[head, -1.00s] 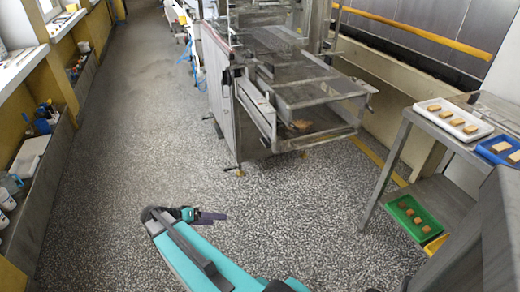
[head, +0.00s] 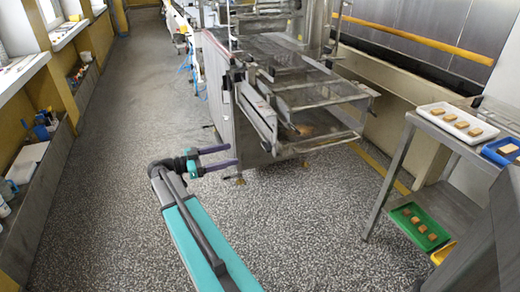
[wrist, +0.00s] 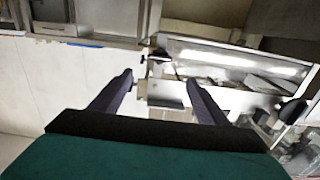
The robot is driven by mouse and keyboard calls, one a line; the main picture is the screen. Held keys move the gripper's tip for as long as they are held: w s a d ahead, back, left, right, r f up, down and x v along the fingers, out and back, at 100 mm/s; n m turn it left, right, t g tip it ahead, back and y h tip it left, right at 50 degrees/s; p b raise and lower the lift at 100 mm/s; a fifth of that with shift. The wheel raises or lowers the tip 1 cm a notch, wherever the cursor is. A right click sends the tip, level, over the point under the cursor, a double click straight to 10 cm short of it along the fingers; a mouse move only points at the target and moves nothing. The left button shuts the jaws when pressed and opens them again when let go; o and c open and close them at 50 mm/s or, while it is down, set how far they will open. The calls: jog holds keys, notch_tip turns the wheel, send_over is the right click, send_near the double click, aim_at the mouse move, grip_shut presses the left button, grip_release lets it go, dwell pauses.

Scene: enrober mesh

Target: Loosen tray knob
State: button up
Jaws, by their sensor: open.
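My gripper (head: 232,155) is open and empty, with its two dark purple fingers pointing right toward the lower front corner of the steel machine (head: 222,105). In the wrist view my gripper (wrist: 159,78) spreads its fingers before a white panel and metal frame. A dark knob-like part (wrist: 160,55) shows just beyond and between the fingertips, and another black round part (wrist: 292,111) sits to the right. I cannot tell which is the tray knob. The sloping tray frame (head: 325,97) juts from the machine. No contact between fingers and machine is clear.
A steel stand (head: 392,170) at right bears a white tray (head: 430,108), a blue tray and a green tray (head: 400,218) with small brown blocks. A ledge with bottles runs along the left wall. The speckled floor (head: 110,190) between is clear.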

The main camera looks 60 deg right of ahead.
aim_at(269, 147)
jog(key=shift+s+d, duration=0.1)
jog(key=x, duration=1.3)
jog(key=shift+s+d+p, duration=0.25)
jog(key=shift+p, duration=0.2)
